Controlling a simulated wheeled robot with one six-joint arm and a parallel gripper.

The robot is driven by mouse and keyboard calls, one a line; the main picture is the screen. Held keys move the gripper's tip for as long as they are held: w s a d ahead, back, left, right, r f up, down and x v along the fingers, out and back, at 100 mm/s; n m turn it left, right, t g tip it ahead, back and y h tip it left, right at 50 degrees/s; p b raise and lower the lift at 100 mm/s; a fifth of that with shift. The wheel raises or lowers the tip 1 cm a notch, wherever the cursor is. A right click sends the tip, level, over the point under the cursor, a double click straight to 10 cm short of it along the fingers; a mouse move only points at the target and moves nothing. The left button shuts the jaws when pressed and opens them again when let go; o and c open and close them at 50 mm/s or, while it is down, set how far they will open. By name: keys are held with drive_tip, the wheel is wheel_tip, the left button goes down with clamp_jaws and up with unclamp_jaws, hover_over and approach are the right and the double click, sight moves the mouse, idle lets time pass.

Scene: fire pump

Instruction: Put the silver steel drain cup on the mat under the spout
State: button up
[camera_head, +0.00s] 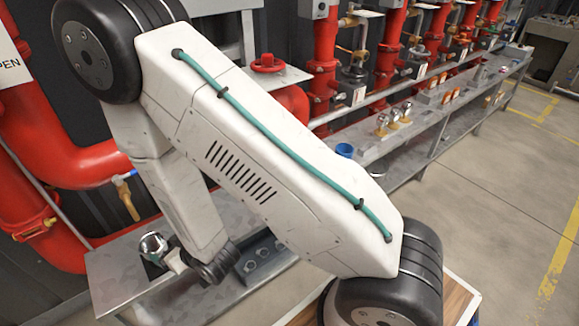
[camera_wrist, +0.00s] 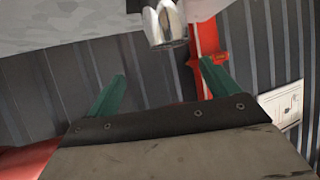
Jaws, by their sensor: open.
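The silver steel cup (camera_head: 152,243) stands on the metal bench at the lower left in the head view, beside a small dark patch (camera_head: 149,261) that looks like the mat. Whether the cup rests on it I cannot tell. A brass spout with a blue handle (camera_head: 127,196) hangs above and left of the cup. In the wrist view the cup (camera_wrist: 165,26) is at the top, ahead of my gripper (camera_wrist: 162,71), and its far end is cut off. My gripper's green fingers are spread and empty, with a gap to the cup.
The metal bench (camera_head: 112,272) also holds a dark tray (camera_head: 266,262) right of my wrist. Large red pipes (camera_head: 90,165) stand behind it. A long shelf with brass fittings (camera_head: 395,118) and a blue cup (camera_head: 344,150) runs to the right. The floor at the right is clear.

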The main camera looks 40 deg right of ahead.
drive_tip(key=s+d+r+m+g+h, duration=0.1)
drive_tip(key=d+r+g, duration=0.15)
drive_tip(key=r, duration=0.35)
drive_tip(key=d+r+g+h, duration=0.1)
drive_tip(key=d+r, duration=0.3)
drive_tip(key=r, duration=0.3)
drive_tip(key=s+d+r+m+g, duration=0.1)
drive_tip(key=d+r+g, duration=0.1)
drive_tip(key=d+r, duration=0.3)
drive_tip(key=s+d+r+g, duration=0.1)
drive_tip(key=s+d+r, duration=0.2)
drive_tip(key=s+r, duration=0.2)
drive_tip(key=s+d+r+m+g+h, duration=0.1)
drive_tip(key=s+r, duration=0.4)
drive_tip(key=s, duration=0.6)
drive_tip(key=s+d+r+g+h, duration=0.1)
drive_tip(key=s+d+r+g, duration=0.2)
drive_tip(key=s+d+r, duration=0.2)
drive_tip(key=s+r, duration=0.1)
drive_tip(key=s, duration=0.2)
drive_tip(key=shift+s+m, duration=0.3)
drive_tip(key=shift+s, duration=0.1)
drive_tip(key=shift+d, duration=0.1)
